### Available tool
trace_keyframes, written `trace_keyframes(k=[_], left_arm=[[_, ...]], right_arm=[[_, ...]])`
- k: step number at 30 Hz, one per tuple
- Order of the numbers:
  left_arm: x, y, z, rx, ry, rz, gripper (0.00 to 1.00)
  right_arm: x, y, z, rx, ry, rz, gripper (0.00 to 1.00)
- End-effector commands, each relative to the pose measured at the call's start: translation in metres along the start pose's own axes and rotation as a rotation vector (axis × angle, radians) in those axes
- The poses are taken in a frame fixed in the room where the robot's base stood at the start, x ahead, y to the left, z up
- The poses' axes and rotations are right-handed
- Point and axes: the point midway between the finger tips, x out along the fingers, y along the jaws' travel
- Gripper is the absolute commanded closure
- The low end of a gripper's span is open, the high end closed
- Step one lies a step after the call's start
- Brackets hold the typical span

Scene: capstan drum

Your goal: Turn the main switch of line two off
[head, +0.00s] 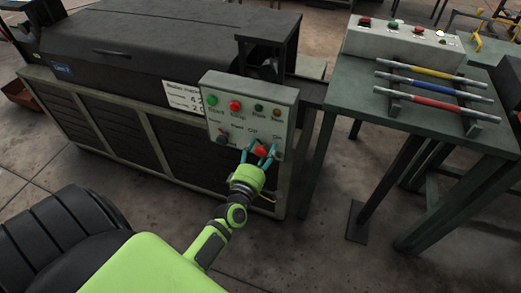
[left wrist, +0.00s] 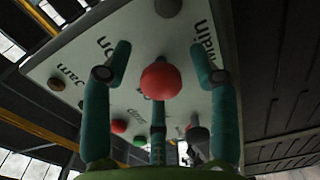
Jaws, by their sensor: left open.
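A grey control box (head: 287,97) stands at the front of the dark machine. A red knob (head: 261,151) is low on its face, close to the words "Off" and "On". In the left wrist view the red knob (left wrist: 162,81) sits between my fingers, with the word "Main" beside it. My left gripper (head: 260,150) is open, its teal fingers around the knob; it fills the lower left wrist view too (left wrist: 160,55). I cannot tell whether the fingers touch it. No line number is readable on the box. My right gripper is not in view.
Above the knob are a green button (head: 212,100), a red button (head: 235,105) and small lamps. A black selector (head: 222,139) is close on the left. A dark green table (head: 350,110) at right carries coloured rods and another button box (head: 400,42).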

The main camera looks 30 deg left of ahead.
Motion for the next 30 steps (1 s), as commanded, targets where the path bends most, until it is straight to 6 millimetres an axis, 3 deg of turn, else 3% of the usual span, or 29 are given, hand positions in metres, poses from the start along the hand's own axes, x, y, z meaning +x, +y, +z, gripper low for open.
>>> trace_keyframes(k=[5,18,24,30], left_arm=[[-0.016,-0.001,0.000,0.002,0.000,-0.002,0.40],[-0.103,-0.001,0.001,0.001,-0.002,-0.004,0.40],[-0.119,-0.001,0.001,0.000,-0.002,-0.002,0.40],[-0.120,0.000,0.001,0.000,-0.002,-0.001,0.40]], right_arm=[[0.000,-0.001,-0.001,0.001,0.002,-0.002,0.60],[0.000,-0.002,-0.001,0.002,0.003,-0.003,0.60],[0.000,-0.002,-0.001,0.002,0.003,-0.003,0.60],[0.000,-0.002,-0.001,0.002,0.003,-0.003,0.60]])
